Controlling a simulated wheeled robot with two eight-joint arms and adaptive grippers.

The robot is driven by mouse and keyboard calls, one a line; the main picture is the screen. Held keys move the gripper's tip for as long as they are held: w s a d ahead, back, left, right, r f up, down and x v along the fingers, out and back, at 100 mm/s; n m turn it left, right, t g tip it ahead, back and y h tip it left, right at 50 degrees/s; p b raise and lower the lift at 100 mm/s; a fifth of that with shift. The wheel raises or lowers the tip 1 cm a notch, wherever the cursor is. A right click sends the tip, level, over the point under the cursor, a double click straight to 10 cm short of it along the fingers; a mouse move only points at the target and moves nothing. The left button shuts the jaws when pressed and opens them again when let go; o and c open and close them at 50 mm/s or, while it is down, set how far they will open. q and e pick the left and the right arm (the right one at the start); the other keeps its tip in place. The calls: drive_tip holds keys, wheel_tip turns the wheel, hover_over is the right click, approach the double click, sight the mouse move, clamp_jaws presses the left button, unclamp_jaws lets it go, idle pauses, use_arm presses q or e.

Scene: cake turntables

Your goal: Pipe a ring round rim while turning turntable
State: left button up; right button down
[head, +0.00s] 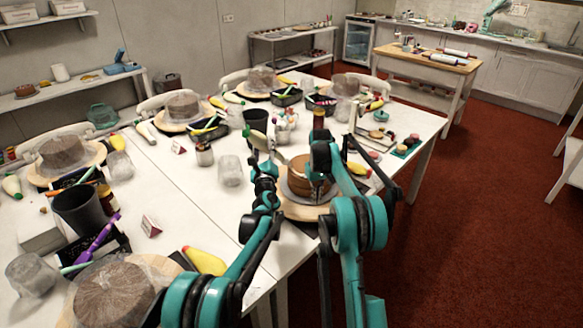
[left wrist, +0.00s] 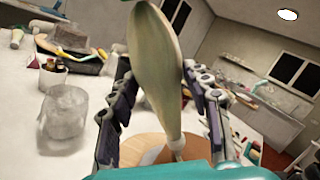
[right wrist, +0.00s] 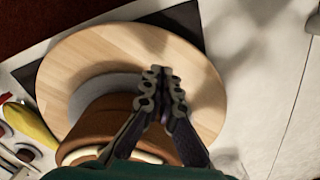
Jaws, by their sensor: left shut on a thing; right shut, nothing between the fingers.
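A brown layered cake (head: 300,178) stands on a grey board on a round wooden turntable (head: 297,211). The right wrist view shows the turntable's bare wood (right wrist: 205,95), the cake (right wrist: 105,122) and part of a cream line on its top. My left gripper (head: 264,168) is shut on a pale piping bag (left wrist: 158,75), held upright with its narrow end down near the turntable; its tip's contact is unclear. My right gripper (right wrist: 163,75) is shut and empty over the turntable beside the cake. In the head view my right arm partly covers the cake.
Other wrapped cakes on turntables (head: 115,295) stand around the white table. A yellow piping bag (right wrist: 32,124) lies beside the turntable.

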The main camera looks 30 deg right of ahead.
sight(317, 215)
use_arm(q)
drive_tip(key=shift+d, duration=0.1)
use_arm(e)
drive_tip(key=a, duration=0.3)
drive_tip(key=shift+s+a, duration=0.1)
drive_tip(key=shift+a, duration=0.3)
drive_tip(key=shift+a+f, duration=0.15)
drive_tip(key=shift+a, duration=0.15)
drive_tip(key=shift+f, duration=1.75)
drive_tip(key=shift+f, duration=0.1)
drive_tip(key=shift+f, duration=0.2)
use_arm(q)
drive_tip(key=c, duration=0.5)
use_arm(e)
drive_tip(key=shift+s+d, duration=0.3)
drive_tip(key=shift+d, duration=0.3)
drive_tip(key=shift+s+d, duration=0.35)
drive_tip(key=shift+d, duration=0.3)
drive_tip(key=shift+s+d, duration=0.3)
drive_tip(key=shift+d, duration=0.3)
drive_tip(key=shift+d, duration=0.1)
